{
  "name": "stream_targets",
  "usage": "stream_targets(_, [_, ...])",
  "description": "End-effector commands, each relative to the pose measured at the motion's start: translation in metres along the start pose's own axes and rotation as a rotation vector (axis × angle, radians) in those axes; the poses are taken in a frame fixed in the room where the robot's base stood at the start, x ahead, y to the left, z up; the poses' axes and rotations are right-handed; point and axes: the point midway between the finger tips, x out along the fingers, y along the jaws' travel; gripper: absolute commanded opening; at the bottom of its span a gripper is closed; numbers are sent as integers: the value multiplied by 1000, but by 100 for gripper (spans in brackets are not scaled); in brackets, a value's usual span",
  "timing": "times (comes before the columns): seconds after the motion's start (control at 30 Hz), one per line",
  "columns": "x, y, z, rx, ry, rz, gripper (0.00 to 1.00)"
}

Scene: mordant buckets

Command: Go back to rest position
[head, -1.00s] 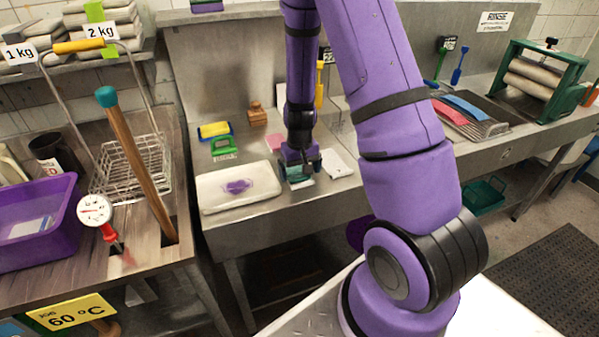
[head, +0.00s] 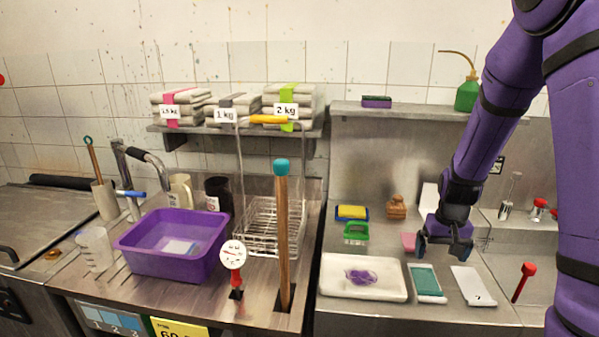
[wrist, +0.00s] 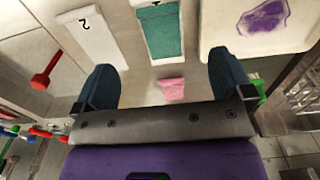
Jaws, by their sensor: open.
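My gripper (head: 446,252) is at the end of my purple arm, over the right-hand steel counter. In the head view its dark fingers are spread, with nothing visible between them. In the wrist view my gripper (wrist: 165,80) is also open and empty. A teal pad in a white tray (head: 426,283) lies below and in front of it; it also shows in the wrist view (wrist: 160,33). A white card marked 2 (head: 473,285) lies to its right. A pink piece (head: 408,241) lies just left of my gripper, and shows between the fingers in the wrist view (wrist: 172,88).
A white tray with a purple patch (head: 363,277), a green-handled tool (head: 356,232) and a blue-yellow sponge (head: 351,212) lie left of my gripper. A purple basin (head: 175,245), wire rack (head: 271,228) and upright wooden stick (head: 283,235) occupy the left counter.

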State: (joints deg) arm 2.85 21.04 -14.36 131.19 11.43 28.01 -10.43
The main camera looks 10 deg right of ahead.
Motion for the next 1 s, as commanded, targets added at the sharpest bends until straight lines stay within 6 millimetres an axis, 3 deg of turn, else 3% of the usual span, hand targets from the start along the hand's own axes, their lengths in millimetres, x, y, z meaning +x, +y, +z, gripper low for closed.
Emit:
stream_targets(0.17, [-40, -14, 10, -27, 45, -30, 98])
stream_targets(0.47, [-126, -39, 51, -92, 141, -82, 98])
stream_targets(0.7, [-182, -52, 96, -149, 218, -102, 98])
stream_targets(1.0, [-235, -57, 161, -215, 320, -100, 98])
